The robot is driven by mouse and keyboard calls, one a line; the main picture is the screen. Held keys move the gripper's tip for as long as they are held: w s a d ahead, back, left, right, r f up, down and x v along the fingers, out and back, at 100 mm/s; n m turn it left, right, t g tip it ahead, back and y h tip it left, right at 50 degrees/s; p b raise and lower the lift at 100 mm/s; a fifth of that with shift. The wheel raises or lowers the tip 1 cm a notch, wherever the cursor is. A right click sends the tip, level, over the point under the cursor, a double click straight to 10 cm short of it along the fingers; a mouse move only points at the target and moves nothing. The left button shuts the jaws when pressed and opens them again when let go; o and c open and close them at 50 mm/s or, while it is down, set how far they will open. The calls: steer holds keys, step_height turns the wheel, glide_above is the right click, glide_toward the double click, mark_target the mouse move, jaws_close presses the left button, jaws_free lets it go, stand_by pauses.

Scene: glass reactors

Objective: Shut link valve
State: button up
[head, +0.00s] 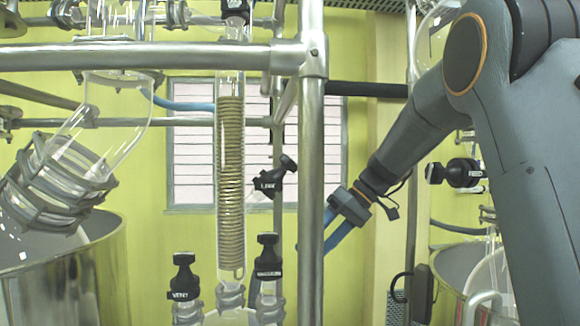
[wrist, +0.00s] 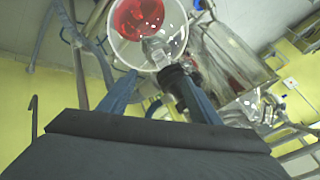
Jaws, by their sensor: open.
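The link valve (head: 270,179) is a black handle labelled "LINK" on glass tubing right of the coil column in the head view. It is tilted, with its knob up to the right. My gripper (head: 326,234) is to the right of it and lower, beside the steel post, with blue fingers pointing down-left. The post partly hides the fingertips. In the wrist view the two blue fingers of my gripper (wrist: 159,76) are apart. A black valve-like part (wrist: 177,82) shows between them, close to the right finger; I cannot tell which valve it is or whether they touch.
A steel post (head: 311,170) stands between the link valve and my gripper. The vent valve (head: 183,277) and another black valve (head: 267,258) stand below. The glass coil column (head: 231,170) is left. A round glass vessel with red contents (wrist: 140,18) shows in the wrist view.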

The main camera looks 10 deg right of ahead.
steer(key=w+r+n+y, duration=0.3)
steer(key=r+n, duration=0.1)
steer(key=r, duration=0.8)
steer(key=n+g+y+p, duration=0.1)
steer(key=n+y, duration=0.1)
steer(key=n, duration=0.4)
glide_toward(290, 162)
steer(key=w+a+f, duration=0.1)
steer(key=w+a, duration=0.1)
steer(key=w, duration=0.1)
steer(key=p+x, duration=0.1)
steer(key=x, duration=0.2)
steer(key=p+x, duration=0.1)
steer(key=x, duration=0.2)
steer(key=shift+s+r, duration=0.1)
steer(key=shift+s, duration=0.15)
steer(key=shift+p+x, duration=0.5)
steer(key=shift+x, duration=0.3)
steer(key=shift+d, duration=0.1)
steer(key=c, duration=1.1)
steer(key=shift+o, duration=0.2)
steer(key=shift+b, duration=0.45)
